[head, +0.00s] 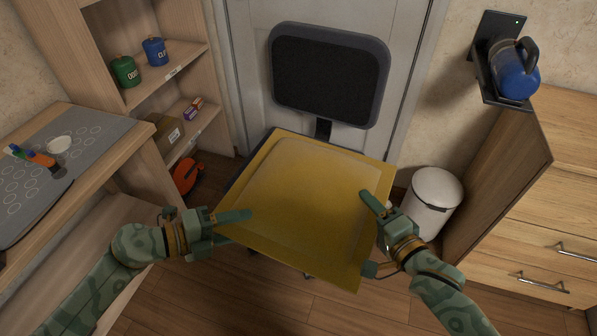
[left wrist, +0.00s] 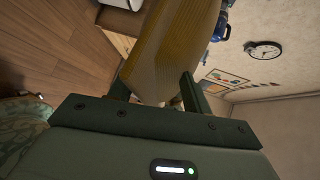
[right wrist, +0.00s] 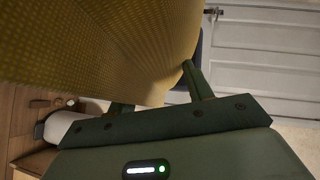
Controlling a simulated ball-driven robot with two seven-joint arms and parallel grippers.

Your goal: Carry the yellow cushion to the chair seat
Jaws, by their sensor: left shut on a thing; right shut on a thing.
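The yellow cushion (head: 305,205) is a flat square held between my two grippers in the head view, roughly level and slightly turned. My left gripper (head: 240,228) is shut on its left edge, and the cushion also shows between the fingers in the left wrist view (left wrist: 168,50). My right gripper (head: 368,235) is shut on its right edge, and the cushion fills much of the right wrist view (right wrist: 100,45). The chair's dark backrest (head: 330,75) stands behind the cushion. The cushion hides most of the chair seat; I cannot tell whether they touch.
A white bin (head: 433,200) stands right of the cushion, beside wooden drawers (head: 545,225). A shelf unit (head: 150,60) with canisters and a desk (head: 75,150) are on the left. A red-orange object (head: 187,176) lies on the floor. A door (head: 405,60) is behind the chair.

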